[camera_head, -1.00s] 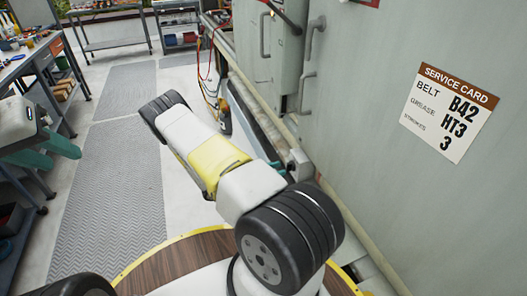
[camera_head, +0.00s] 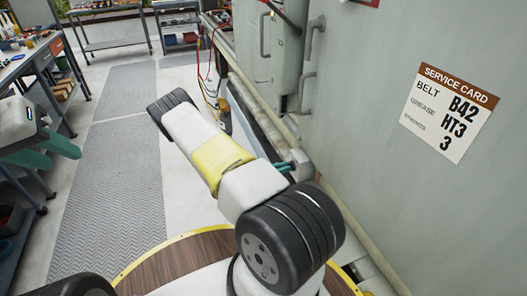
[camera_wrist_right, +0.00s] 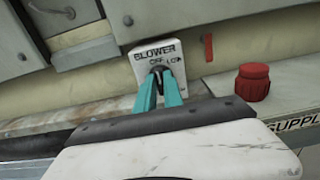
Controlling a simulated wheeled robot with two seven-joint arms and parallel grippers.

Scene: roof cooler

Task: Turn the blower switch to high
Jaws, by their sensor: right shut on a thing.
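The white blower switch box (camera_wrist_right: 176,52) is on the wall ledge in the right wrist view, with BLOWER, OFF and what looks like LO printed on it. My right gripper (camera_wrist_right: 158,76) has its teal fingers closed together on the small dark switch knob, which is mostly hidden between the tips. Any other marking is hidden or unreadable. In the head view the switch box (camera_head: 301,164) is a small pale block low on the cabinet, with my right gripper (camera_head: 286,166) against it. My left gripper (camera_head: 48,155) is at the far left, fingers apart and empty.
A red knob (camera_wrist_right: 252,82) stands on the ledge right of the switch, near a SUPPLY label (camera_wrist_right: 295,125). The grey cabinet with a service card (camera_head: 450,112) fills the right. A workbench (camera_head: 35,58) stands at left; the matted floor between is free.

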